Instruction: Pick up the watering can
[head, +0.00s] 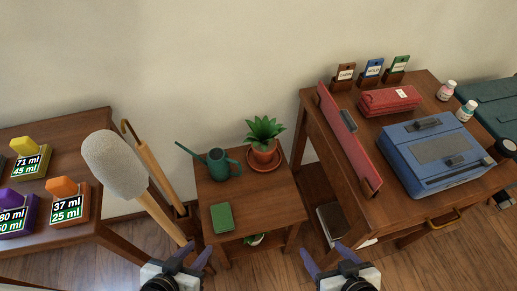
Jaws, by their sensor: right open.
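The dark green watering can (218,164) stands upright on the small wooden side table (262,203). Its long spout points to the upper left and its handle is on the right, close to the plant pot. My right gripper (322,248) is at the bottom, to the right of the side table, open and empty.
A potted plant (264,146) on a saucer and a green book (222,217) share the side table. A taller desk (430,84) with a blue case (436,153) stands right. A table with labelled blocks is left.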

